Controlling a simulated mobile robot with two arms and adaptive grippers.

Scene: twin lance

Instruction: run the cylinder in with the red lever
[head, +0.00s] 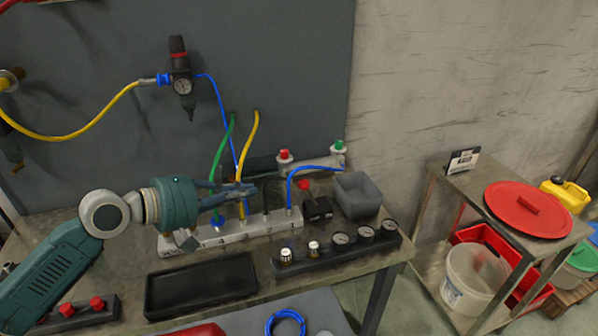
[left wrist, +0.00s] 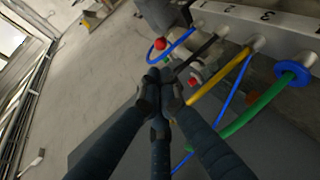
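The red lever (head: 304,185) stands up from a small black valve block (head: 318,209) on the bench, left of a grey bin. Its red knob (left wrist: 160,43) shows beyond the fingertips in the left wrist view. The cylinder (head: 312,161) lies along the back of the bench, with a red cap (head: 284,155) at its left and a green cap (head: 338,145) at its right. My left gripper (head: 252,190) is left of the lever, above the numbered manifold (head: 232,232). Its fingers (left wrist: 160,82) come together at the tips, with nothing visible between them. My right gripper is out of view.
Yellow, green (head: 222,150) and blue hoses rise from the manifold close around my left gripper; a black hose (left wrist: 205,47) passes near its fingertips. The grey bin (head: 360,195) stands right of the lever. A gauge strip (head: 335,248) and black tray (head: 202,285) lie in front.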

